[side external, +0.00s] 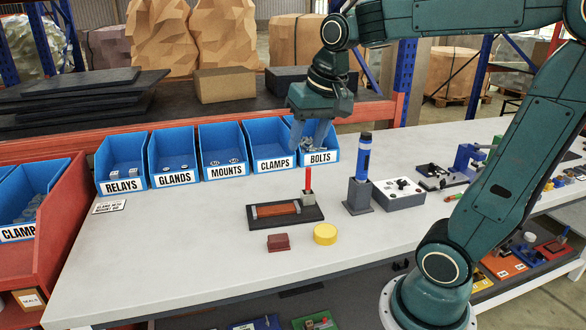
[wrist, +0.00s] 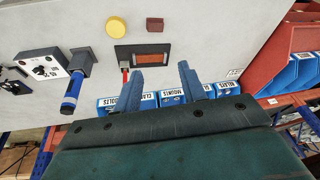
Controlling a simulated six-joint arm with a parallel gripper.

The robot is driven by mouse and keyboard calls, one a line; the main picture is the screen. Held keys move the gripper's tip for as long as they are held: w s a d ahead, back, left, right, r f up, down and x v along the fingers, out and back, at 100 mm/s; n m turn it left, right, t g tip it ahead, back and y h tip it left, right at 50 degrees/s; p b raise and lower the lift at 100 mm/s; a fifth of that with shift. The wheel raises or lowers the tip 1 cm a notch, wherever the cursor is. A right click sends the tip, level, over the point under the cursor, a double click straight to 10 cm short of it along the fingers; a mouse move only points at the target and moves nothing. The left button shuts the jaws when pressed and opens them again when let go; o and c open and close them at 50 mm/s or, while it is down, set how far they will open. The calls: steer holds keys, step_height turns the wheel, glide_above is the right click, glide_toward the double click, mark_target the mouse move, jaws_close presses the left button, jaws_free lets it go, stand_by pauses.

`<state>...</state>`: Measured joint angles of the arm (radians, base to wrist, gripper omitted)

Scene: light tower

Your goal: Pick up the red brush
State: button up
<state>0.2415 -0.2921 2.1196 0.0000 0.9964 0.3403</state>
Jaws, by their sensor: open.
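The red brush (side external: 308,180) looks like a thin red upright stick. It stands in a small grey block at the back right corner of a black tray (side external: 257,226). In the wrist view the gap of my gripper (wrist: 160,76) lies to the right of the brush.
A blue and black cylinder (side external: 363,158) stands on a dark block right of the brush, beside a grey control box (side external: 398,193). A yellow disc (side external: 325,234) and a dark red block (side external: 279,242) lie in front. Blue bins (side external: 222,150) line the back. The table's left is mostly clear.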

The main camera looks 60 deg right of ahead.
steer(key=w+d+f+m+g, duration=0.1)
steer(key=w+d+m, duration=0.3)
steer(key=w+d, duration=0.25)
steer(key=m+g, duration=0.2)
steer(key=m, duration=0.6)
glide_above(308, 168)
step_height(308, 168, down, 10)
steer(key=shift+f+y, duration=0.2)
steer(key=shift+y, duration=0.2)
steer(key=shift+d+f, duration=0.1)
steer(key=shift+f, duration=4.2)
steer(key=shift+f, duration=0.15)
steer(key=shift+s+f, duration=0.1)
steer(key=shift+f, duration=2.35)
steer(key=shift+c, duration=0.4)
jaws_close()
